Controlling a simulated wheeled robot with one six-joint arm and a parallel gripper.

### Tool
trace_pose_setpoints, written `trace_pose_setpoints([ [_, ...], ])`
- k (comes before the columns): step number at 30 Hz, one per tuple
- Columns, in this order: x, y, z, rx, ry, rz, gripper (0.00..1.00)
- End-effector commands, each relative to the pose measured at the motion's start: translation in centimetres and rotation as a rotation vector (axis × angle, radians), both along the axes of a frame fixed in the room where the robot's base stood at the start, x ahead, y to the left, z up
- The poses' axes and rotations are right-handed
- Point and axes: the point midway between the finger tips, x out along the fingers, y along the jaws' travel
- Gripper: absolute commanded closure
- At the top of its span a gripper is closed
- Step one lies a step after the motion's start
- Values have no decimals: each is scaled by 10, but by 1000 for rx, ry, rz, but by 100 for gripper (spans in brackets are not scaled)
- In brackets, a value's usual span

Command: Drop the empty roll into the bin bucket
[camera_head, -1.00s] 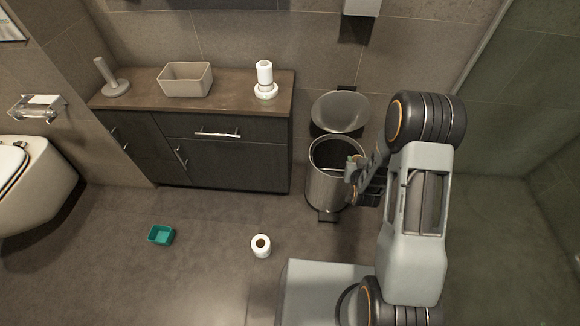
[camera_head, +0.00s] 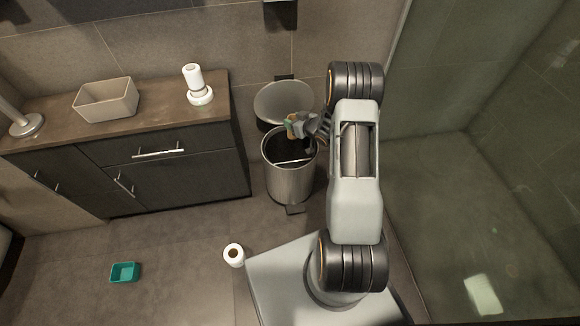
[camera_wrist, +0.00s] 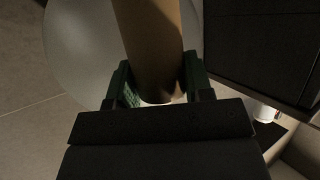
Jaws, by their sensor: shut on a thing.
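My gripper (camera_head: 298,127) is shut on the empty roll, a plain brown cardboard tube (camera_wrist: 150,35). In the wrist view the green fingers of my gripper (camera_wrist: 160,85) hold the tube near its lower end. In the head view the tube shows only as a small brownish patch that is hard to make out. The bin bucket (camera_head: 290,182) is a metal cylinder with its lid (camera_head: 284,102) tilted open at the back. My gripper is above the bin's mouth, toward its far right rim and in front of the lid.
A dark vanity cabinet (camera_head: 180,180) stands left of the bin. A white roll (camera_head: 234,255) and a teal box (camera_head: 124,272) lie on the floor. A beige box (camera_head: 107,99) and a white roll on a stand (camera_head: 196,85) are on the countertop. A glass panel is at right.

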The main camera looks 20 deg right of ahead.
Motion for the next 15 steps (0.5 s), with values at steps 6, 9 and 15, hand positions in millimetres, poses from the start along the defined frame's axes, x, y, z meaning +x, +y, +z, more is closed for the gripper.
trace_pose_setpoints([
  [6,-1,-3,-17,1,1,1,75],
  [9,-1,-3,-27,1,1,0,75],
  [15,-1,-4,-49,0,0,-2,75],
])
